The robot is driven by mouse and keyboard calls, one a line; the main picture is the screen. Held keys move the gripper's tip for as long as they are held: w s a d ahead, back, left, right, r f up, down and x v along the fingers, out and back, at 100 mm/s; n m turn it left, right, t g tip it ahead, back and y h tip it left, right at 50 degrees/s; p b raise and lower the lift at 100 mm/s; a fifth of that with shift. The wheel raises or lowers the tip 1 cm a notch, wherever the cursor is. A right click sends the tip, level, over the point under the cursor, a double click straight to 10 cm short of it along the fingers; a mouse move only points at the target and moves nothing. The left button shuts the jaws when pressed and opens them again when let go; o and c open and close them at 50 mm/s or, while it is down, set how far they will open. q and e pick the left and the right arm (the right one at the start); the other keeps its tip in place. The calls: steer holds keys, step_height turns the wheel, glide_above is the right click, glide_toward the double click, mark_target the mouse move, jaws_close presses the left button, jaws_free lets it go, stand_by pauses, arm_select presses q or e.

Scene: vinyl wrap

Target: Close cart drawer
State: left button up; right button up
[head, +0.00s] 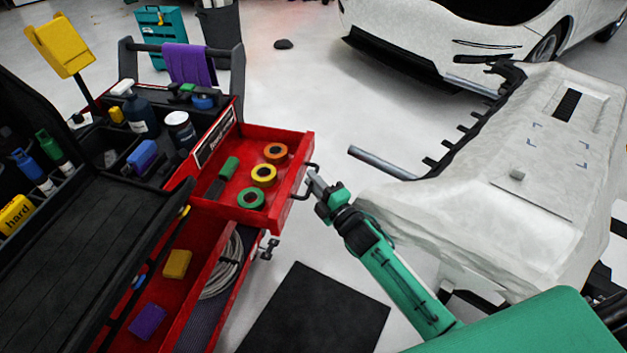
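The red cart (190,200) stands at the left with two drawers pulled out. The upper drawer (308,143) is open and holds several tape rolls (264,175) and a green-handled tool (228,168). Its dark handle (303,186) is on the right-hand front face. The lower drawer (205,262) is also open, with a coiled grey cable (226,265) and a yellow block (177,264) inside. My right gripper (314,182) is at the upper drawer's handle; whether its fingers touch or enclose it is unclear. My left gripper is out of view.
A white, wrapped car bumper (480,215) on a stand is close to the right of my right arm. A black mat (315,310) lies on the floor below. A purple cloth (188,64) hangs on the cart's rail. A white car (420,30) stands behind.

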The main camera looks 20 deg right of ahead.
steer(key=shift+w+a, duration=0.15)
steer(key=shift+w, duration=0.2)
steer(key=shift+c, duration=0.2)
steer(key=shift+r, duration=0.1)
jaws_close()
